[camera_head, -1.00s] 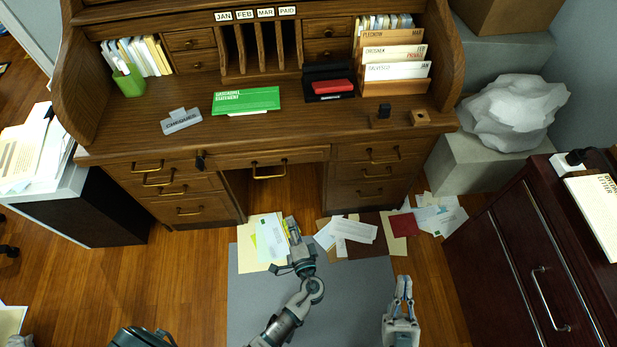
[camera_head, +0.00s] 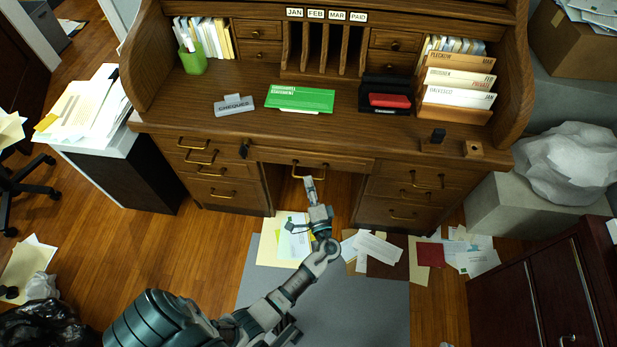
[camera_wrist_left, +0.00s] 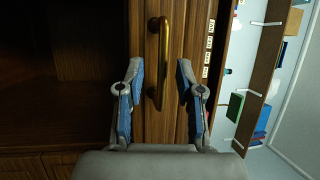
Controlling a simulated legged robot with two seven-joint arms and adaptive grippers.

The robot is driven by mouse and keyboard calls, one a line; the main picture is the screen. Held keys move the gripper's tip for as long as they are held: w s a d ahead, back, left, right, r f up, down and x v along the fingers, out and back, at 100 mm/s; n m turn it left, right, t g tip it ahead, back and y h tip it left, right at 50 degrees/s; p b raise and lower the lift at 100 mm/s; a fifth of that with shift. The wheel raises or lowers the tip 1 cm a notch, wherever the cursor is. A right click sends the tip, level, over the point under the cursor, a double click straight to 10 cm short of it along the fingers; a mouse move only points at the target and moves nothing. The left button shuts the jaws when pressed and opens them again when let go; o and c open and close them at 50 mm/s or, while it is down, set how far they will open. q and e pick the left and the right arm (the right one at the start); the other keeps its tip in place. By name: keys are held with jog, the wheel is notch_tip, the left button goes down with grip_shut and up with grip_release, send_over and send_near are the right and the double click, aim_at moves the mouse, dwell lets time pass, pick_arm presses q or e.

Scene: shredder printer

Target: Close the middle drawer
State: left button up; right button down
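The desk's middle drawer (camera_head: 345,162) is the wide wooden front under the desktop, between the two side stacks. Its brass handle (camera_head: 310,167) shows just beyond my left gripper (camera_head: 311,191). I cannot tell from the head view how far the drawer stands out. In the left wrist view the brass handle (camera_wrist_left: 158,62) runs upright in the picture against the wooden drawer front (camera_wrist_left: 185,32). My left gripper (camera_wrist_left: 159,82) is open there, its blue-grey fingers on either side of the handle's lower end. Contact with the handle is not clear. My right gripper cannot be made out.
Side drawers (camera_head: 225,190) flank the knee space. A stapled-looking mix of papers (camera_head: 385,250) lies on the floor below. A dark cabinet (camera_head: 545,285) stands at the right, and a paper-topped black cabinet (camera_head: 130,180) at the left. The desktop holds a green statement (camera_head: 300,98).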

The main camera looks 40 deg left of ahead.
pick_arm(q)
jog(key=shift+x, duration=1.1)
jog(key=shift+w+a+r, duration=0.1)
jog(key=shift+w+a, duration=0.05)
